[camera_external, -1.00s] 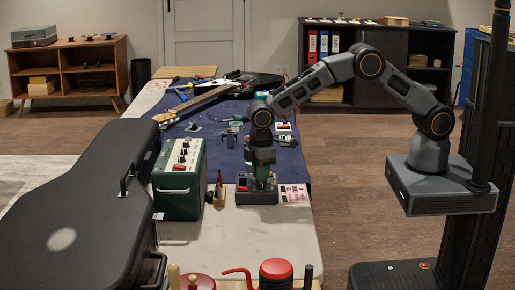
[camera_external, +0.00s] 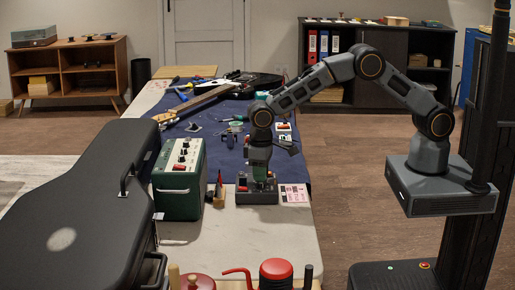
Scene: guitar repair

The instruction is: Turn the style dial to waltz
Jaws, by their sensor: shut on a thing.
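A small dark grey box (camera_external: 243,197) with small controls on top sits on the bench, at the edge of the blue mat. My gripper (camera_external: 262,184) points straight down onto the top of this box, right of its middle. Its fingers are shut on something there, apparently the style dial. The dial is hidden by the fingers, and its markings and pointer are too small to read.
A green amplifier (camera_external: 178,195) with knobs stands left of the box, with a small tool holder (camera_external: 219,200) between them. A pink and white card (camera_external: 294,193) lies just right. A black guitar case (camera_external: 85,215) fills the left.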

